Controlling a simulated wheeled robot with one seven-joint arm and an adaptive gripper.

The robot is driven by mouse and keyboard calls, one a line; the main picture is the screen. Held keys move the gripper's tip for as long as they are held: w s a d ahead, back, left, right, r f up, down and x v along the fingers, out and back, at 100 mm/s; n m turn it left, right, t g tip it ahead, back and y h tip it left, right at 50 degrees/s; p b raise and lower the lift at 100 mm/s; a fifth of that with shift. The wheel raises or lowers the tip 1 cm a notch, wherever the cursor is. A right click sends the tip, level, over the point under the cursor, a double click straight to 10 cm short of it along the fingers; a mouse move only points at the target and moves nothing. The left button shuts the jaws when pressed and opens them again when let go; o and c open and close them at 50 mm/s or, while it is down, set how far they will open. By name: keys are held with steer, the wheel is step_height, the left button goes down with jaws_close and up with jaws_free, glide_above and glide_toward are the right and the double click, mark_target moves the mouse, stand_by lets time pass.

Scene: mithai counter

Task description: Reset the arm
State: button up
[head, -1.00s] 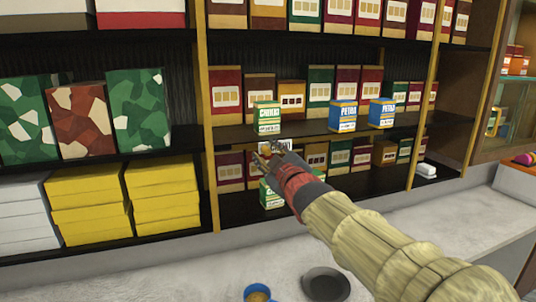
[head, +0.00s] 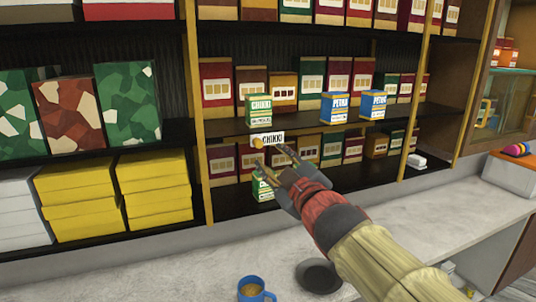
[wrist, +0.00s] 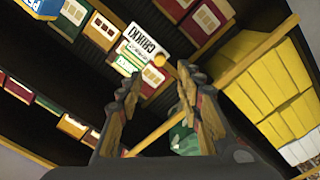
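My gripper (head: 269,157) is in front of the middle shelves, with its fingers spread and nothing seen between them. In the wrist view my gripper (wrist: 160,76) also shows two fingers well apart. A white CHIKKI label (head: 271,138) with a round yellow knob sits at the shelf edge just beyond the fingertips. The label also shows in the wrist view (wrist: 142,41), apart from the fingers. A green-and-white CHIKKI box (head: 259,110) stands on the shelf above the label. Another green-and-white box (head: 262,187) is on the shelf below, partly hidden by my gripper.
Two blue PETHA boxes (head: 335,107) (head: 373,105) stand on the same shelf, farther right. Yellow boxes (head: 155,186) are stacked at left. A blue mug (head: 252,290) and a dark round dish (head: 319,275) stand on the counter (head: 130,272). A small white object (head: 416,161) lies at right.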

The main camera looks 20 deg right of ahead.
steer(key=shift+s, duration=0.6)
steer(key=shift+d+f, duration=0.1)
steer(key=shift+f, duration=0.05)
steer(key=s+d+f+m+g+h, duration=0.2)
steer(key=s+d+f+m+g, duration=0.15)
steer(key=f, duration=0.55)
steer(key=s+d+f+m+g+h, duration=0.1)
steer(key=s+d+f+m+g, duration=0.15)
steer(key=s+f+g, duration=0.4)
steer(key=s+a+f+m+g+y, duration=0.1)
steer(key=s+a+f, duration=0.3)
steer(key=s+f, duration=0.2)
steer(key=s+a+f+m+g+y, duration=0.1)
steer(key=s+a+f, duration=0.3)
steer(key=s, duration=0.5)
steer(key=shift+s+a+f+m+y, duration=0.2)
steer(key=shift+a+f+m+y, duration=0.15)
steer(key=shift+f+m, duration=0.4)
